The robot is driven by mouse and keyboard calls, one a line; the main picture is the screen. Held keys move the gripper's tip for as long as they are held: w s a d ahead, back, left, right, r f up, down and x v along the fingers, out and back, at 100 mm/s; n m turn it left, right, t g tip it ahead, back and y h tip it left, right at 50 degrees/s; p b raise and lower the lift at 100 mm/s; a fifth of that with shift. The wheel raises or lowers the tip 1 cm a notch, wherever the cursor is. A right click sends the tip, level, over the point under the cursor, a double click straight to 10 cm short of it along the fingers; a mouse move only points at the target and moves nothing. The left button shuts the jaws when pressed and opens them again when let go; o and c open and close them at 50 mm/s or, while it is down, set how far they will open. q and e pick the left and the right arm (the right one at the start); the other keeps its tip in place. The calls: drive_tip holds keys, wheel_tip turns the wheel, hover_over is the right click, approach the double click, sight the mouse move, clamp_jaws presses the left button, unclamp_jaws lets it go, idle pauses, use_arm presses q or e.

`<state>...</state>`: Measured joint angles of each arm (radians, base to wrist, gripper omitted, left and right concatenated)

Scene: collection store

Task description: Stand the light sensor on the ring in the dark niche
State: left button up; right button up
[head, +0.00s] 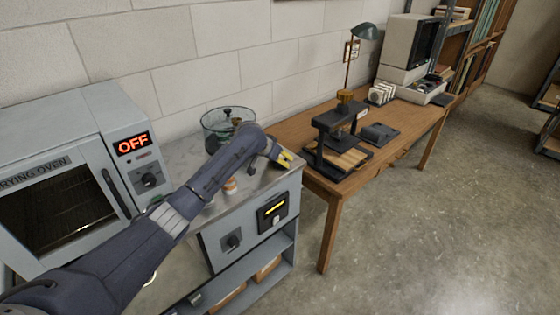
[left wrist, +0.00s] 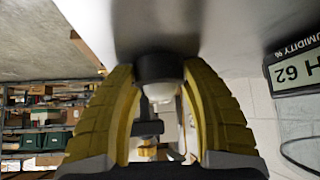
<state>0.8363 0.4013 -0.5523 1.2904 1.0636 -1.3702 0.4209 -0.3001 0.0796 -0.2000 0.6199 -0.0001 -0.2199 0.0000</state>
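My left gripper (head: 286,158) reaches over the right end of the metal counter in the head view. In the left wrist view its yellow fingers (left wrist: 160,68) are closed against both sides of the light sensor (left wrist: 160,70), which has a dark round body and a white dome. The pale metal surface lies close by the sensor's dark end; I cannot tell whether they touch. The sensor is not discernible in the head view. My right gripper is out of view.
The drying oven (head: 70,180) stands left, its display reading OFF. A humidity meter (left wrist: 296,70) shows at right in the wrist view. A wooden desk (head: 290,133) holds equipment; open floor lies right.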

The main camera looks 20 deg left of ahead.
use_arm(q)
drive_tip(key=c, duration=0.6)
